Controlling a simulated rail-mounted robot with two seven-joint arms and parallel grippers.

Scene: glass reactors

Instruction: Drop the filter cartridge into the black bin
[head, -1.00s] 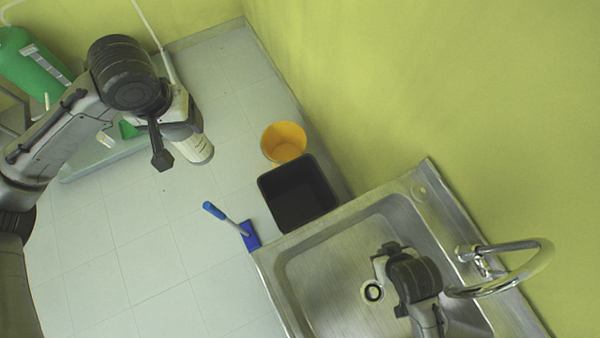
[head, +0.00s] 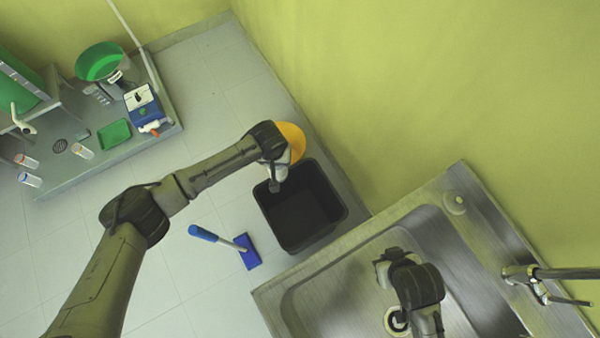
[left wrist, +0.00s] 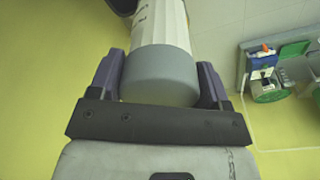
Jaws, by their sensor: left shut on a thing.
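The black bin (head: 300,208) stands on the floor beside the sink, open at the top, and looks empty where I can see into it. My left gripper (head: 274,178) is over the bin's far left rim in the head view; its fingers are mostly hidden there by the wrist. In the left wrist view my left gripper (left wrist: 160,80) is shut on the white filter cartridge (left wrist: 163,25), near its grey end cap. A dark edge shows at the top left of that view. My right gripper (head: 385,270) is over the sink basin; its fingertips are too unclear to tell their state.
A steel sink (head: 340,290) with a tap (head: 540,280) is at right. A grey bench (head: 165,140) holds lab items at the back left.

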